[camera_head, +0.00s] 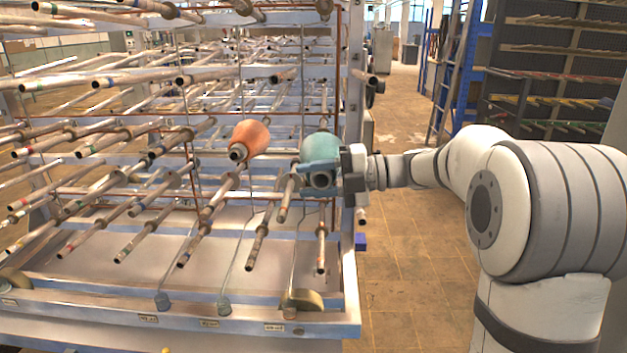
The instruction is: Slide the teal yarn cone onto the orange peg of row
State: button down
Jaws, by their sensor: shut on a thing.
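The teal yarn cone (321,146) is at the right side of the peg rack. My gripper (320,172) is shut on it and reaches in from the right. The gripper's fingers cover the lower part of the cone. The cone is in front of the rack's pegs; I cannot tell whether a peg is inside it. Several pegs have coloured bands near their tips, some reddish or orange, such as a peg (321,250) below the cone. I cannot tell which one is the orange peg.
An orange yarn cone (250,137) sits on a peg left of the teal cone. Many bare pegs stick out toward the camera. The rack's right upright (352,80) is close behind my gripper. The floor (420,270) right of the rack is clear.

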jog(key=shift+w+d+f+p, duration=0.1)
jog(key=shift+w+p, duration=0.25)
jog(key=shift+w, duration=0.9)
jog(key=shift+w+f+p, duration=0.1)
jog(key=shift+w+p, duration=0.25)
jog(key=shift+w, duration=0.85)
jog(key=shift+b, duration=0.3)
dwell(0.5)
jog(key=shift+w, duration=0.1)
jog(key=shift+w+d+f+p, duration=0.1)
jog(key=shift+w+p, duration=0.5)
jog(key=shift+w, duration=0.65)
jog(key=shift+w+f+p, duration=0.1)
jog(key=shift+w+p, duration=0.45)
jog(key=shift+w, duration=0.75)
jog(key=shift+w+f+p, duration=0.2)
jog(key=shift+w+p, duration=1.2)
jog(key=shift+w, duration=1.1)
